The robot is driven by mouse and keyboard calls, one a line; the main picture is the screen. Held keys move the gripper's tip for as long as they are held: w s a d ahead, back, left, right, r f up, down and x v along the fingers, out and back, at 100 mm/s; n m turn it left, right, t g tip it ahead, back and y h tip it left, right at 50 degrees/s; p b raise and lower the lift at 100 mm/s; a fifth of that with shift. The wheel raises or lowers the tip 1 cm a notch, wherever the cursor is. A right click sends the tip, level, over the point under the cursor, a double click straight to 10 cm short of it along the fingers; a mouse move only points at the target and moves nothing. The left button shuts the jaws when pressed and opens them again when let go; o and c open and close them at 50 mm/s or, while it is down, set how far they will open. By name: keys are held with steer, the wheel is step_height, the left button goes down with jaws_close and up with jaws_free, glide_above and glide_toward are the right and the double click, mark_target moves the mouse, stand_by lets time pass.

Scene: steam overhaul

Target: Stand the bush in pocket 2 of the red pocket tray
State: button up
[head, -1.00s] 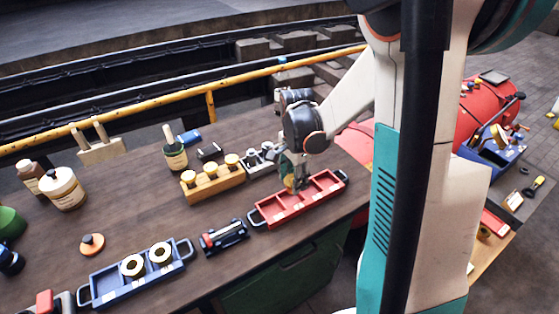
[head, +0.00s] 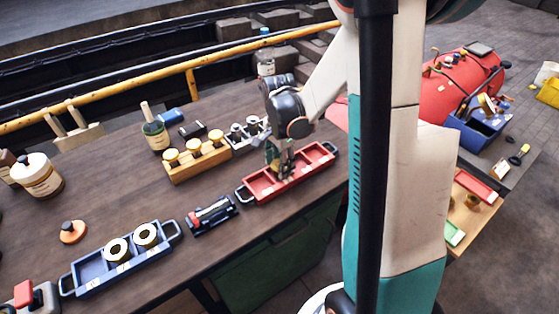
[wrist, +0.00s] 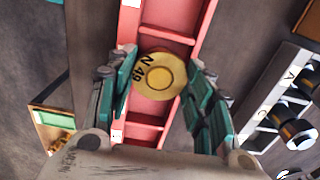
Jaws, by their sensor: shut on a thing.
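The bush (wrist: 155,76) is a round yellow brass piece with dark lettering on its top face, seen from above in the wrist view. My gripper (wrist: 158,88) is shut on it, with a teal finger on either side. The red pocket tray (head: 317,158) lies on the bench in the head view, directly under my gripper (head: 281,172). In the wrist view the tray (wrist: 171,17) runs below the bush, with dividers and pockets showing above and below it. The bush hides the pocket beneath it. I cannot tell whether it touches the tray floor.
A blue tray (head: 88,273) holds two ring-shaped parts at the front left. A dark red-and-black device (head: 210,215) lies close to the red tray's left handle. A wooden block (head: 197,163) with brass-topped pieces and a pale rack (head: 244,139) stand behind. Bare bench lies at left centre.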

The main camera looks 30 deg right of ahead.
steer(key=shift+f+b, duration=0.4)
steer(key=shift+f, duration=0.15)
stand_by(0.4)
steer(key=o, duration=1.5)
steer(key=shift+r, duration=0.15)
step_height(320, 180, up, 8)
steer(key=p, duration=0.5)
steer(key=shift+p, duration=0.3)
